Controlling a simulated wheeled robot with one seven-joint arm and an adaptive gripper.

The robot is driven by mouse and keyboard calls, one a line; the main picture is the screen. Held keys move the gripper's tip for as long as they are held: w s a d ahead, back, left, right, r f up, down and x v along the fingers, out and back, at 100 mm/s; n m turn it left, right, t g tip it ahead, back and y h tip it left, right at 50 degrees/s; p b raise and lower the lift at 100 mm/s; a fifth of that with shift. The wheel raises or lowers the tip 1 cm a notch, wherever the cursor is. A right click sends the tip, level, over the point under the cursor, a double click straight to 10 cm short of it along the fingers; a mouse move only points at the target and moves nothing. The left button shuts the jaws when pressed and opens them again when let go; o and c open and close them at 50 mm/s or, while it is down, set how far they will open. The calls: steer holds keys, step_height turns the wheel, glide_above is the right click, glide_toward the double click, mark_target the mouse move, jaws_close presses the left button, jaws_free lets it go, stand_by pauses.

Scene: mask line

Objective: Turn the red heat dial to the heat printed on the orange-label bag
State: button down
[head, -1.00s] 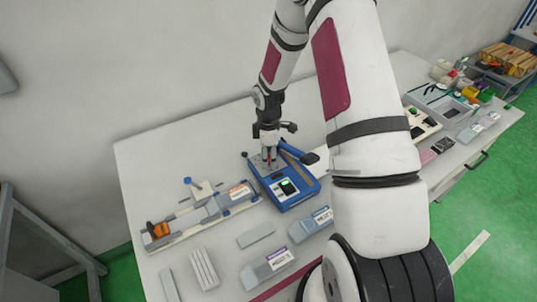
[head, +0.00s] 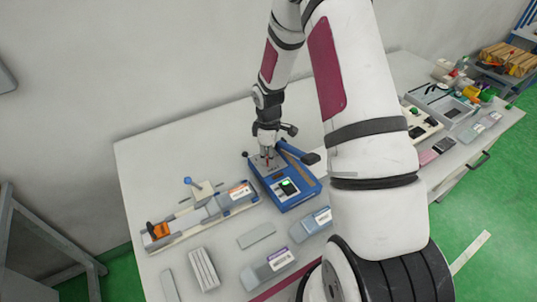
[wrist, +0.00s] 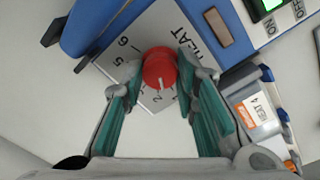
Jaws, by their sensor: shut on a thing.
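The red heat dial (wrist: 159,69) sits on a pale scale plate on the blue machine (head: 290,199). Its white mark points down in the wrist view, toward small digits near a 2; the exact setting is hard to read. A 5 and a 6 show at the upper left of the plate. My gripper (wrist: 160,72) is shut on the dial, with a teal-padded finger on each side; it also shows in the head view (head: 267,158). The orange-label bag (wrist: 262,122) lies beside the machine, and its label reads HEAT 4. It also shows in the head view (head: 228,201).
A blue lever (head: 297,153) stands close to the right of my gripper. A lit green switch (head: 288,187) is on the machine's front. Other labelled bags (head: 268,268) lie nearer on the white table (head: 150,165). The table behind the machine is clear.

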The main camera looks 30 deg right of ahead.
steer(key=m, duration=0.3)
steer(key=shift+m, duration=0.4)
steer(key=m+b, duration=0.1)
steer(key=m, duration=0.2)
steer(key=shift+m, duration=0.3)
steer(key=m+b, duration=0.1)
steer(key=m, duration=0.3)
steer(key=shift+a, duration=0.1)
steer(key=shift+m+b, duration=0.4)
steer(key=shift+m, duration=1.5)
steer(key=c, duration=1.2)
jaws_free()
steer(key=shift+c, duration=0.2)
step_height(320, 180, up, 12)
steer(key=shift+a, duration=0.2)
